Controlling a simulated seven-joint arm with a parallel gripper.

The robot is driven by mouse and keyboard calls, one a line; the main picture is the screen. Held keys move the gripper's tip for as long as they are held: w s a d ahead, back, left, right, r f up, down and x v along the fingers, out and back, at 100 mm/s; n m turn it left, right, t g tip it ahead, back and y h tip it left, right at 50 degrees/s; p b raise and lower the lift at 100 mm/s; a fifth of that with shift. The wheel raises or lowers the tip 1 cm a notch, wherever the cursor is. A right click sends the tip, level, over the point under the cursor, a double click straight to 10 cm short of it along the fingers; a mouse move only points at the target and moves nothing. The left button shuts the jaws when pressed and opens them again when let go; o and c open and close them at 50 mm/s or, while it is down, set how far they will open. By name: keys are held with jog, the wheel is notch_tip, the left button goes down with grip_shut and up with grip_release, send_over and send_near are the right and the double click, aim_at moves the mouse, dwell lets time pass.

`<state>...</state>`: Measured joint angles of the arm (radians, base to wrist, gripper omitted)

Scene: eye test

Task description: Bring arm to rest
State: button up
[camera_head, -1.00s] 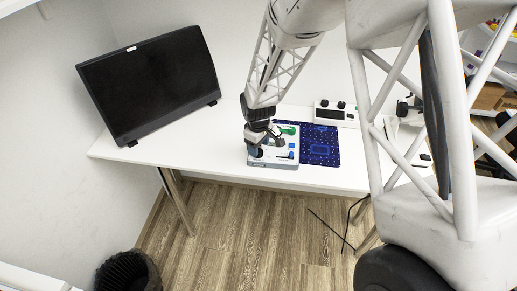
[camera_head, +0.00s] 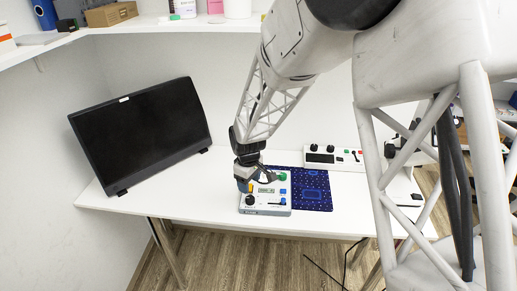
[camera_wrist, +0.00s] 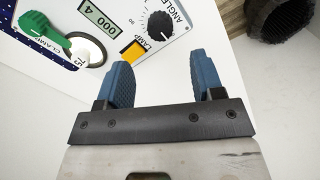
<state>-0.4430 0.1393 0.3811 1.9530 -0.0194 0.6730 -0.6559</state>
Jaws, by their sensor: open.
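My gripper (camera_head: 247,185) hangs above the left part of a white control box (camera_head: 263,211) on the desk. In the wrist view my gripper (camera_wrist: 163,74) shows two blue fingers, apart, with nothing between them. The same box (camera_wrist: 186,48) lies beyond the fingertips there, with a green clamp lever (camera_wrist: 48,36), a small display (camera_wrist: 99,20), an orange lamp switch (camera_wrist: 135,50) and a black angle knob (camera_wrist: 159,24). I see no contact between the fingers and the box.
A blue patterned mat (camera_head: 312,190) lies right of the box, with a second control panel (camera_head: 334,157) behind. A black monitor (camera_head: 142,133) stands on the white desk (camera_head: 165,205) at left. A shelf (camera_head: 160,22) with boxes runs above. The desk between monitor and box is clear.

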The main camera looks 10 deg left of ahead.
jog(key=s+d+r+m+t, duration=0.1)
jog(key=s+d+r+m, duration=0.2)
jog(key=s+d+r, duration=0.45)
jog(key=s+d+r+m, duration=0.3)
jog(key=s+d+r, duration=0.1)
jog(key=d+r, duration=0.65)
jog(key=s+d+r+m, duration=0.2)
jog(key=s+d, duration=0.1)
jog(key=s, duration=0.4)
jog(key=s+d+r+m+t, duration=0.1)
jog(key=s+d+r+m, duration=0.1)
jog(key=s+d, duration=0.2)
jog(key=s+d+r+m, duration=0.2)
jog(key=s+d+m, duration=0.1)
jog(key=s, duration=0.6)
jog(key=shift+s+d+r+t, duration=0.3)
jog(key=shift+s+d+r, duration=0.1)
jog(key=shift+d, duration=0.3)
